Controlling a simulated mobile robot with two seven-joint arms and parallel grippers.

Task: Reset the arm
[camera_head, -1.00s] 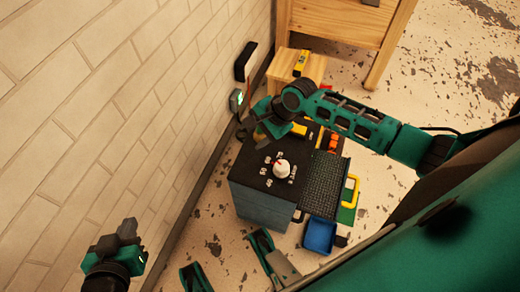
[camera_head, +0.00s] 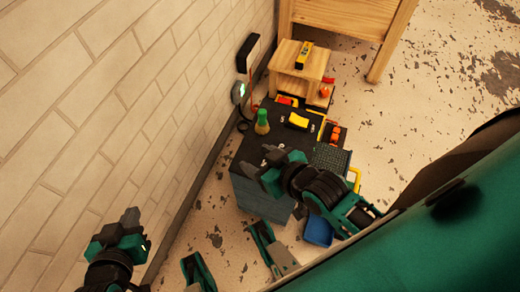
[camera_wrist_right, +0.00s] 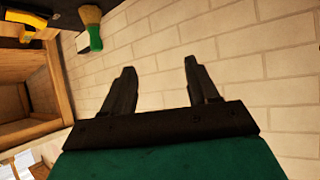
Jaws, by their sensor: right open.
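My right arm is folded in near my body, and its gripper (camera_head: 264,170) is over the front part of the dark-topped cabinet (camera_head: 245,155) in the head view. The right wrist view shows the right gripper's two fingers (camera_wrist_right: 159,68) spread apart with nothing between them and the brick wall behind. My left gripper (camera_head: 122,228) is at the lower left, beside the wall. Its fingers are too small and dark to read. The white dial knob on the cabinet top is hidden behind the right gripper and arm.
A green-topped object (camera_head: 262,121) and a yellow item (camera_head: 299,121) stand on the cabinet. A blue bin (camera_head: 319,231) is on the floor at right. A wooden stand (camera_head: 300,60) is behind.

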